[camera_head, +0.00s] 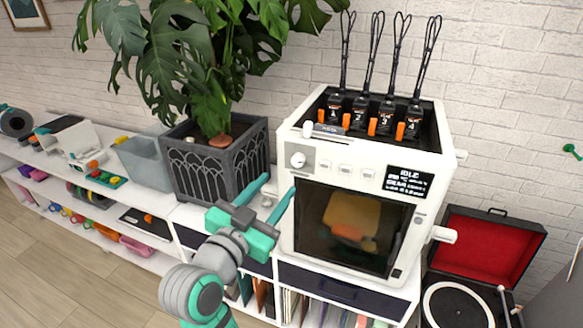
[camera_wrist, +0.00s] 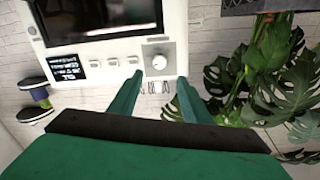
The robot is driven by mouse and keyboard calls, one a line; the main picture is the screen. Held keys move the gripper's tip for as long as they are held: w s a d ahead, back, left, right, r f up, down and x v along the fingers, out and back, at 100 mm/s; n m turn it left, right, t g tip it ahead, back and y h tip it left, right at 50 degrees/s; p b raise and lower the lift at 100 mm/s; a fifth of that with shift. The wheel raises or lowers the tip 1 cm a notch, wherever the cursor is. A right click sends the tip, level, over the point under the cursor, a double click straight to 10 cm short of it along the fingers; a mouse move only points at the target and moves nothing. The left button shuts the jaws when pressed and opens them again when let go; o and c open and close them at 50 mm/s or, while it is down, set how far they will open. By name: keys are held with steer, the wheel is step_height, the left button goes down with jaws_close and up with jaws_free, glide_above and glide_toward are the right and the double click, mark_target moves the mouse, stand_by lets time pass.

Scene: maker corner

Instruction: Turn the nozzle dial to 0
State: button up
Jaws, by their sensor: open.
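A white 3D printer (camera_head: 287,225) stands on the shelf unit. A round white dial (camera_head: 298,159) sits at the upper left of its front panel; it also shows in the wrist view (camera_wrist: 159,62). Its number markings are too small to read. My gripper (camera_head: 278,185) is open and empty, in front of the printer's left side, below the dial in the head view. In the wrist view the fingertips (camera_wrist: 160,78) point toward the dial, one to each side of it, apparently short of touching it.
A black display (camera_head: 408,184) and several small buttons share the front panel. Several black cartridges (camera_head: 385,118) with orange tabs stand on top. A dark planter (camera_head: 222,165) with a large leafy plant stands close on the left. A red-lined record player (camera_head: 480,245) is at the right.

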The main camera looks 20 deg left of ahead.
mark_target(297, 162)
steer(key=w, duration=0.3)
steer(key=w+d, duration=0.1)
steer(key=w, duration=0.5)
steer(key=shift+w+d, duration=0.1)
steer(key=shift+d, duration=0.05)
steer(key=shift+w+a, duration=0.2)
steer(key=shift+a, duration=0.05)
steer(key=shift+c, duration=0.4)
steer(key=shift+d, duration=0.15)
steer(key=c, duration=1)
